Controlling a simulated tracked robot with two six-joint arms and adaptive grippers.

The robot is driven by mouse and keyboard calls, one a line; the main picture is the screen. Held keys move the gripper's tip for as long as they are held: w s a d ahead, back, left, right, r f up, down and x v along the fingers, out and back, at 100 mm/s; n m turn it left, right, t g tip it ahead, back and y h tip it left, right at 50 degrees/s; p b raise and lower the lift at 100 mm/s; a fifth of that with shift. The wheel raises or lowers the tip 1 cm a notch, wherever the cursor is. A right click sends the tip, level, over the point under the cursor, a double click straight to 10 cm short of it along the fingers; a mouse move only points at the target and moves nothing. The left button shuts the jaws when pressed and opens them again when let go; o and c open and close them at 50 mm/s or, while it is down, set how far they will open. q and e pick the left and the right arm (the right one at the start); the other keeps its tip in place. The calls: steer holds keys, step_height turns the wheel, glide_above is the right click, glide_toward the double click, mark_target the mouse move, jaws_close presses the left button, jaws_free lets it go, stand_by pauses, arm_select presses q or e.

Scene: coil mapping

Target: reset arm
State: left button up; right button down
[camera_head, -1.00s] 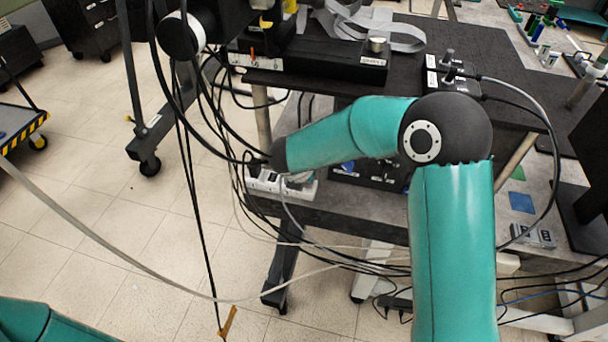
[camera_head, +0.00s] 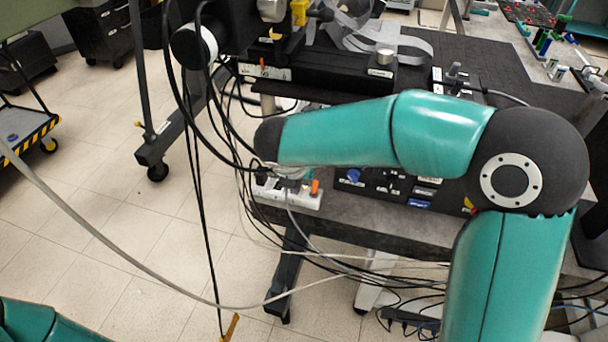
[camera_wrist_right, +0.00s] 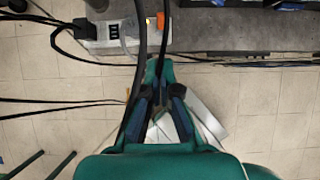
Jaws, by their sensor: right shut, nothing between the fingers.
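My right arm (camera_head: 450,140) comes up from the lower right of the head view. Its elbow is bent, and its forearm reaches left over the front edge of the bench. The wrist end, a dark joint, is near a white power strip (camera_head: 290,193), and the hand beyond it is hidden in this view. In the right wrist view my right gripper (camera_wrist_right: 158,72) is shut and empty, pointing toward the bench edge, with floor below. My left arm shows only as a teal piece at the lower left corner of the head view, and its gripper is out of frame.
A dark bench (camera_head: 400,222) lies below and behind the forearm, with a black device (camera_head: 320,72) and grey ribbon on top. Loose black cables (camera_head: 190,180) hang left of the wrist, and a pale cable crosses the floor. A cart (camera_head: 25,130) stands far left. Tiled floor is open at left.

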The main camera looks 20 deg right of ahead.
stand_by(0.3)
steer(key=s+d+f+m+g, duration=0.1)
steer(key=s+d+f+g, duration=0.15)
steer(key=f, duration=0.45)
steer(key=s+d+f+g, duration=0.2)
steer(key=s+f, duration=0.2)
steer(key=f, duration=0.3)
steer(key=s+a+f+m+g+y, duration=0.2)
steer(key=s+a+f+m+y, duration=0.2)
steer(key=s+a+f+m, duration=0.45)
steer(key=s+a+f+m+g+y, duration=0.1)
steer(key=s+a+f+m+y, duration=0.4)
steer(key=s+f+m, duration=0.55)
steer(key=w+m+t, duration=0.1)
steer(key=m, duration=0.2)
steer(key=w+m+t, duration=0.1)
steer(key=m, duration=0.2)
steer(key=w+d+m+t, duration=0.1)
steer(key=m, duration=0.3)
steer(key=shift+w+r+h, duration=0.25)
steer(key=shift+r+h, duration=0.1)
steer(key=shift+h, duration=0.05)
